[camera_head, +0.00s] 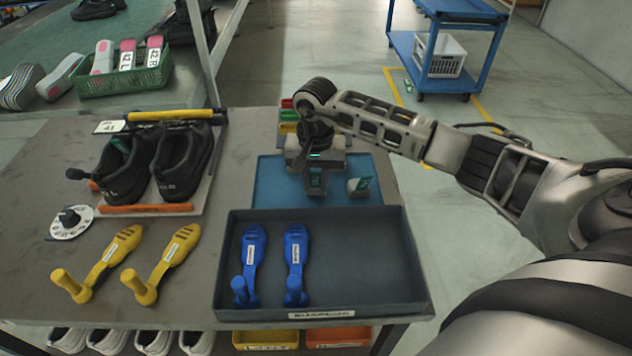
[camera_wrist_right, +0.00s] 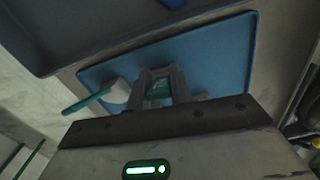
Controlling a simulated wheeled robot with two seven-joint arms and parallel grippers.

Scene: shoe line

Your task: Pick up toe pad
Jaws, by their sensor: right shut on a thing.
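My right gripper (camera_head: 316,183) comes down over the blue mat (camera_head: 275,183) behind the dark tray. It is shut on a small green toe pad, of which a little green shows between the fingers in the wrist view (camera_wrist_right: 158,91). The fingers hide most of the pad, and I cannot tell whether it still touches the mat. A second pad, white with a green face (camera_head: 358,187), lies on the mat just right of the gripper. It shows as a white and teal piece at left in the wrist view (camera_wrist_right: 112,93). My left gripper is not in view.
The dark tray (camera_head: 390,270) holds two blue foot-shaped tools (camera_head: 295,262). Two yellow ones (camera_head: 172,255) and a white dial (camera_head: 70,222) lie left of it. Black shoes (camera_head: 180,165) stand on a rack at left. Small coloured bins (camera_head: 287,115) stand behind the gripper.

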